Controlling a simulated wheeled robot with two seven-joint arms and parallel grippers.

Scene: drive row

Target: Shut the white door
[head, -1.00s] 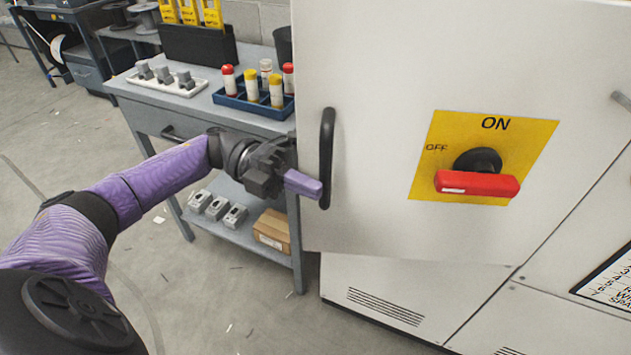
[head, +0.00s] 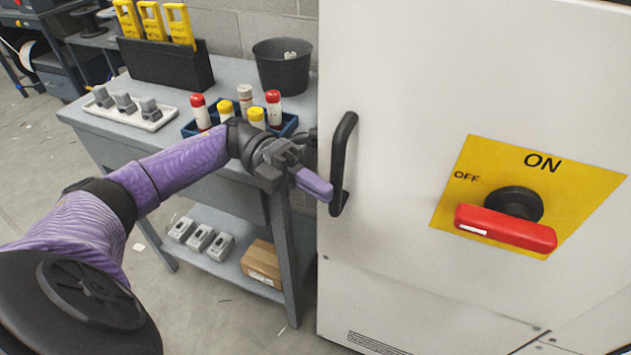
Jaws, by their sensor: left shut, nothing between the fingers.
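The white door (head: 400,75) fills the right half of the head view. It carries a black upright bar handle (head: 342,160) near its left edge. The door's left edge is about in line with the left edge of the lower cabinet panel (head: 400,300), and it looks flush or nearly so; I cannot tell whether a small gap is left. My left gripper (head: 318,186) is shut and empty, its purple fingers pointing right at the lower part of the handle. The fingertips are at or very close to the handle; contact is unclear. My right gripper is not in view.
A red switch (head: 505,228) on a yellow ON/OFF plate (head: 590,180) projects from the door. Left of the cabinet stands a grey workbench (head: 140,140) with a blue tray of bottles (head: 290,127), a black bin (head: 283,72) and a lower shelf holding a cardboard box (head: 262,262).

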